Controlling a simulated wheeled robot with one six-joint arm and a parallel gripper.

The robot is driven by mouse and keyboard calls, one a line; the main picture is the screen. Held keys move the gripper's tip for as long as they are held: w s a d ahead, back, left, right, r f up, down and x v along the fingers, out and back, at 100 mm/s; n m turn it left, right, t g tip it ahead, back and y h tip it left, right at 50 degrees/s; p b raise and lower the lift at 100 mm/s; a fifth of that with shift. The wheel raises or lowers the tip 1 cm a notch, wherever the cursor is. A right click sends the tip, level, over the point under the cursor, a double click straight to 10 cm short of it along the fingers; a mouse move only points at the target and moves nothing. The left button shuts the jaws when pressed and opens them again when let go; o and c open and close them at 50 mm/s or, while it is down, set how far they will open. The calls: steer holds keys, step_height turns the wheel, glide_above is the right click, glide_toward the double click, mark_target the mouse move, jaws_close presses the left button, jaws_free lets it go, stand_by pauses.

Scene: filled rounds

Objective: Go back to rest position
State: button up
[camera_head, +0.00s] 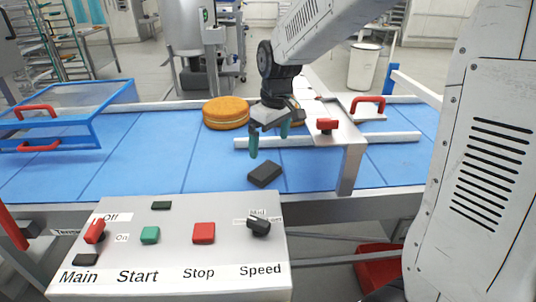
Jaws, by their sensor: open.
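An orange cheese-like round (226,113) lies on the belt just left of my gripper, apart from the fingers. A second orange round (298,122) is mostly hidden behind my gripper and the metal bracket.
A control panel (180,220) with Main, Start, Stop and Speed controls stands in front. A blue-framed clear guard (70,105) covers the left belt.

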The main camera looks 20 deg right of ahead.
steer(key=shift+s+r, duration=0.1)
steer(key=shift+r, duration=0.8)
steer(key=s+d+r+m+t, duration=0.1)
steer(key=s+r+m+t, duration=0.3)
steer(key=s, duration=0.6)
steer(key=s+d+r+m+t, duration=0.1)
steer(key=s+r, duration=0.4)
steer(key=s, duration=0.6)
steer(key=s+f+g, duration=0.4)
steer(key=s+g, duration=0.1)
steer(key=s, duration=0.2)
steer(key=shift+s+d+f+h, duration=0.15)
steer(key=shift+s+f+h, duration=0.1)
steer(key=shift+f+h, duration=0.05)
